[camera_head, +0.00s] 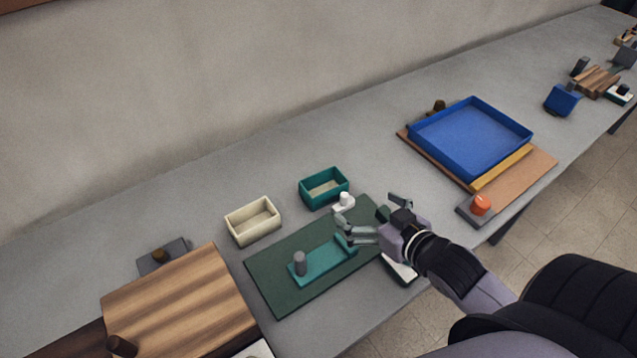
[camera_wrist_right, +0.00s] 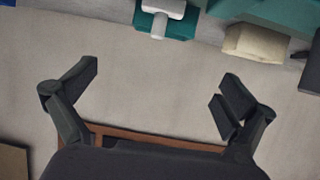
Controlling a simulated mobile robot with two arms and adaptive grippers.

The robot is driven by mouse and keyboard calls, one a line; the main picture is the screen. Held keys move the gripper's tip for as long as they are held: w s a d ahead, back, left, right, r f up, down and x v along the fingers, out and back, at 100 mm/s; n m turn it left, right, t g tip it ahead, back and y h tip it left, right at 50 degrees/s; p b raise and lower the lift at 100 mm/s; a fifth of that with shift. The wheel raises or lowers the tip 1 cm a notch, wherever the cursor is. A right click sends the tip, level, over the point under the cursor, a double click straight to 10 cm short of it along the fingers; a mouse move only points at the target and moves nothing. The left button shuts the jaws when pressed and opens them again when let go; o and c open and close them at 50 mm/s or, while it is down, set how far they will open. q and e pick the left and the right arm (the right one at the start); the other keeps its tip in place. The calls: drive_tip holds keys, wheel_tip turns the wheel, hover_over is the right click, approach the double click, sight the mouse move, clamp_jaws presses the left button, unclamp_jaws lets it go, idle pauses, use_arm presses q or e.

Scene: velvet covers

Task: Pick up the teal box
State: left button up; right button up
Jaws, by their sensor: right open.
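The teal box (camera_head: 324,187), a small open-topped tray with a pale inside, stands on the grey table behind a dark green mat (camera_head: 275,290). My right gripper (camera_head: 368,212) is over the right part of the mat, to the right of and nearer than the box. Its fingers are spread and empty, with no contact with the box visible. In the right wrist view the open fingers (camera_wrist_right: 158,85) have only grey surface between them. A teal piece with a white top (camera_wrist_right: 164,27) shows at the top there; I cannot tell what it is. My left gripper is out of view.
A cream box (camera_head: 253,221) stands left of the teal box. A teal plate with a grey knob (camera_head: 325,263) lies on the mat, and a small white object (camera_head: 344,202) stands near its back edge. A blue tray (camera_head: 470,137) is at right, a wooden block (camera_head: 185,305) at front left.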

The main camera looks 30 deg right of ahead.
sight(343, 197)
drive_tip(key=x, duration=0.4)
drive_tip(key=shift+w, duration=0.25)
drive_tip(key=x, duration=0.4)
drive_tip(key=shift+w+f, duration=0.25)
drive_tip(key=shift+w, duration=0.1)
drive_tip(key=shift+x, duration=0.8)
drive_tip(key=x, duration=0.4)
drive_tip(key=shift+w+a+f+p, duration=0.15)
drive_tip(key=shift+a+f+p, duration=0.05)
drive_tip(key=shift+f+p, duration=0.15)
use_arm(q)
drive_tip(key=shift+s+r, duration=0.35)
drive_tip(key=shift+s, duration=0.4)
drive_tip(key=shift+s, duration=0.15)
use_arm(e)
drive_tip(key=shift+c, duration=0.6)
drive_tip(key=c, duration=0.8)
